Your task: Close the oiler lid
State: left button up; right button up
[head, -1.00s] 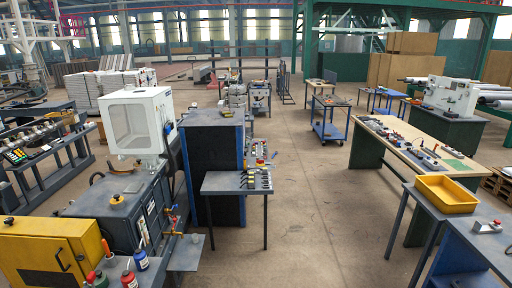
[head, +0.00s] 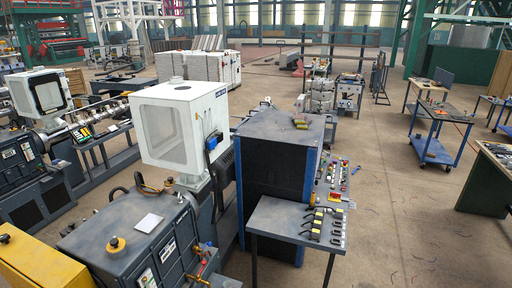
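No part is clearly recognisable as the oiler lid. The dark grey extruder housing (head: 100,226) stands at the lower left. Neither of my grippers is in view.
A tall dark cabinet (head: 275,170) stands right of the hopper. A small table (head: 275,220) with several tools is in front of it. A yellow box (head: 40,265) is at the lower left corner. Open floor (head: 400,210) lies to the right, with a blue cart (head: 432,150) farther back.

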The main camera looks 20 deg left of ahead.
aim_at(171, 181)
jog(key=i+u, duration=0.35)
jog(key=i+l+u, duration=0.15)
jog(key=i+u, duration=0.2)
jog(key=i+l+u, duration=0.35)
jog(key=i+j, duration=0.1)
